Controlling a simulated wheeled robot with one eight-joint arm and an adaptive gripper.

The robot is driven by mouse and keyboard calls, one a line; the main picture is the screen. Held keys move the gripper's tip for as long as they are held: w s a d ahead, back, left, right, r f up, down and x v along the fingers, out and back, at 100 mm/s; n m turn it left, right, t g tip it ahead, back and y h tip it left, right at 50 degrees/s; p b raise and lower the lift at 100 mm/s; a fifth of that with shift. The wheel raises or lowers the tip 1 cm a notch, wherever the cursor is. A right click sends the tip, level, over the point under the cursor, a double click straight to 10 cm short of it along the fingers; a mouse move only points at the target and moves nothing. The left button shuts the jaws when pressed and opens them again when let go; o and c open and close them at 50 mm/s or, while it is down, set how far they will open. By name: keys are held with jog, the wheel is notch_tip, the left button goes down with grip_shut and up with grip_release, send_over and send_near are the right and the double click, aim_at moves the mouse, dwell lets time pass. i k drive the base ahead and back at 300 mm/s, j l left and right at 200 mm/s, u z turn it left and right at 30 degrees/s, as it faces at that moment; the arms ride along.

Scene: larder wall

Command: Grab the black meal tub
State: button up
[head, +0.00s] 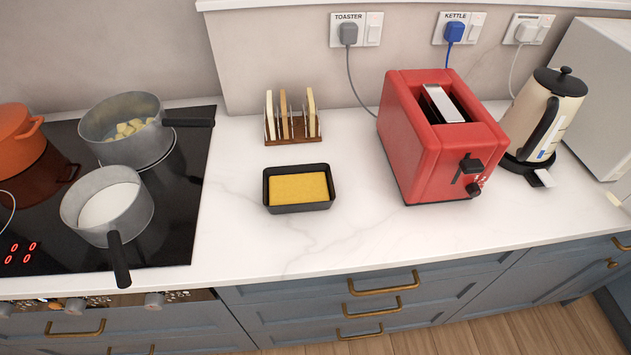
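The black meal tub (298,208) sits flat on the white countertop in the head view, a little left of the picture's middle. It is a shallow rectangular tub with an open top and a yellow-orange filling inside. It stands apart from the things around it. My gripper is not in view.
A toast rack (292,127) stands behind the tub, and a red toaster (437,150) to its right. A kettle (545,115) is farther right. Saucepans (106,208) sit on the black hob (180,215) at left. Countertop (270,250) in front of the tub is clear.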

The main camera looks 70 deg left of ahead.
aim_at(308, 187)
jog(key=u, duration=0.4)
jog(key=j+u, duration=0.15)
jog(key=u, duration=0.7)
jog(key=j+u, duration=0.1)
jog(key=u, duration=0.75)
jog(key=j+u, duration=0.1)
jog(key=u, duration=0.35)
jog(key=i+j+z, duration=0.2)
jog(key=j+z, duration=0.15)
jog(key=j, duration=0.9)
jog(key=j+z, duration=0.3)
jog(key=j, duration=0.9)
